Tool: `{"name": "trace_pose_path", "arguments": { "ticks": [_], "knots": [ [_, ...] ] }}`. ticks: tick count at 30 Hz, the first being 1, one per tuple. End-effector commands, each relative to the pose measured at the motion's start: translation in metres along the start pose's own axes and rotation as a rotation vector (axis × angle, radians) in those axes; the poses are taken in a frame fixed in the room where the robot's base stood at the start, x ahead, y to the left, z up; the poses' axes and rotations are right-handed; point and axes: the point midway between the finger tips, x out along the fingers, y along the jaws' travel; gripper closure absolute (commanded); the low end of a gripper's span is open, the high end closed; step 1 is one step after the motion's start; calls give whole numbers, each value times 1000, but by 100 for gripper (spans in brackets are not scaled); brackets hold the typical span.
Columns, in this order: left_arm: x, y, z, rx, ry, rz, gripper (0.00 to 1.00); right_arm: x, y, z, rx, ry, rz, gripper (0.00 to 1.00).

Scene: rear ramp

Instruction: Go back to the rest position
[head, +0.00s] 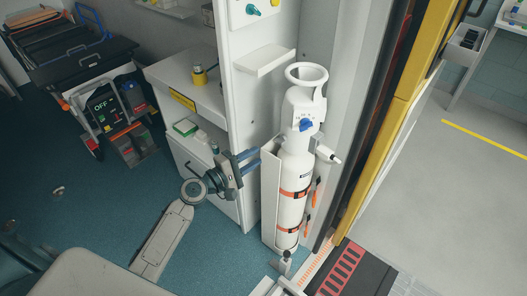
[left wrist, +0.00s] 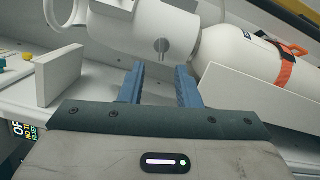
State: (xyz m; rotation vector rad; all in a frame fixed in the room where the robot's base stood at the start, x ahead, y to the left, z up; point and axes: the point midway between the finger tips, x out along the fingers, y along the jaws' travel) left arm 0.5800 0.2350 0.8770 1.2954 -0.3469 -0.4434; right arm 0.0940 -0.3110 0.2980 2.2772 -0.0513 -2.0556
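My left gripper (head: 246,160) is open and empty in the head view. Its two blue fingers point right, towards the white oxygen cylinder (head: 292,172), and stop short of it. In the left wrist view the open fingers (left wrist: 160,84) have nothing between them, and the white valve head (left wrist: 160,35) of the cylinder lies beyond them. The cylinder stands upright in a white holder with orange straps; a blue knob (head: 306,125) sits on its head. My right gripper is not in view.
A white cabinet (head: 190,85) with shelves stands behind my left arm. A stretcher (head: 85,60) with bags is at the back left. A yellow door post (head: 400,110) and a red-striped ramp edge (head: 343,268) lie to the right. Blue floor (head: 110,215) is open on the left.

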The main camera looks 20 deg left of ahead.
Motion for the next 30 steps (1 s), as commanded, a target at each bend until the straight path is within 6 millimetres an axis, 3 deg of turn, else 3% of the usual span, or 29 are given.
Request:
{"name": "trace_pose_path", "arguments": {
  "ticks": [5,20,23,25,30],
  "knots": [
    [-9,0,1,0,-2,0,70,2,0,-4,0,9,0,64],
    [-9,-3,-1,3,4,-6,70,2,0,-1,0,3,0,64],
    [-11,-25,-12,32,37,-46,70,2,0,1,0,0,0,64],
    [-15,-56,-27,78,81,-105,70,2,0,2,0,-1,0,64],
    [-45,-169,-68,252,195,-342,70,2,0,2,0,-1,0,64]
  ]
}}
